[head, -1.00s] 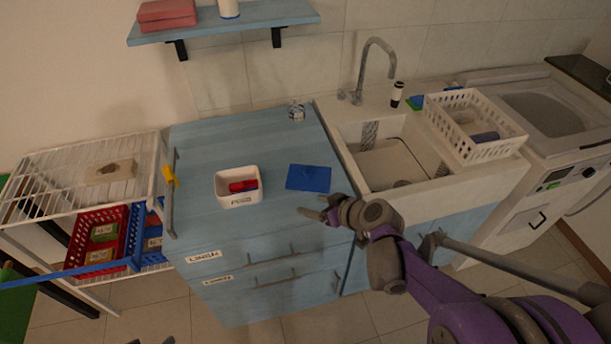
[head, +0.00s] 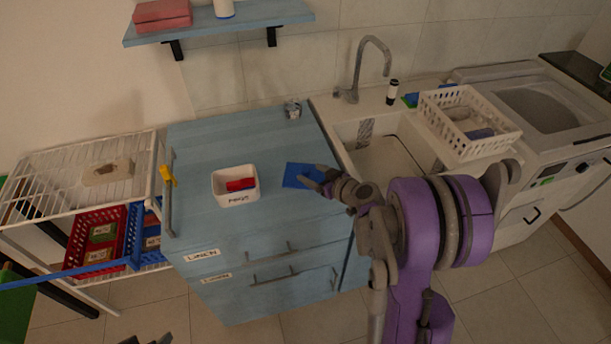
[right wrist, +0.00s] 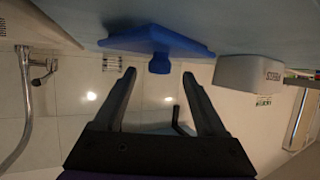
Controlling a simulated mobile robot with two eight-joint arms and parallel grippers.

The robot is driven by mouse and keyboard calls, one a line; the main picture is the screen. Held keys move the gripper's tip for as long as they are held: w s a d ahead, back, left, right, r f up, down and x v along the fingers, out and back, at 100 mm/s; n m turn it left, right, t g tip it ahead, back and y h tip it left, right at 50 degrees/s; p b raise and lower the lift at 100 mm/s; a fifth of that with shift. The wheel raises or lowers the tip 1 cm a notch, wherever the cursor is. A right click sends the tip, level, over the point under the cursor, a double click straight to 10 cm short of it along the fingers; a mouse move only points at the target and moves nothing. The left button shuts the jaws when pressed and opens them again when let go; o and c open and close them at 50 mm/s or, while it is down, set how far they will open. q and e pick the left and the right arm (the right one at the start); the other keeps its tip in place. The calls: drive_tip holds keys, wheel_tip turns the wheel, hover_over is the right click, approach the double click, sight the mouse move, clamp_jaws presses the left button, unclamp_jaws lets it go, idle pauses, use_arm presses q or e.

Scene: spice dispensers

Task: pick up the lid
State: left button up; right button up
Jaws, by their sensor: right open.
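The blue lid (head: 298,175) lies flat on the blue cabinet top, right of the white box. Its knob shows in the right wrist view (right wrist: 160,64), where the lid appears upside down at the top. My right gripper (head: 314,177) is at the lid's right side and partly covers it. In the right wrist view the fingers (right wrist: 158,82) are spread and empty, with the knob just beyond the tips and in line with the gap. Dark tips at the bottom left edge of the head view, perhaps my left gripper (head: 150,341), are mostly cut off.
A small metallic item (head: 292,109) sits at the cabinet's back. The sink (head: 385,165) and white basket (head: 468,130) are right. A shelf (head: 220,27) hangs above.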

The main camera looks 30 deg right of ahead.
sight(305, 174)
drive_tip(key=x, duration=0.2)
drive_tip(key=shift+w+f, duration=0.1)
drive_tip(key=shift+w, duration=0.25)
drive_tip(key=shift+s, duration=0.1)
drive_tip(key=shift+c, duration=0.9)
clamp_jaws()
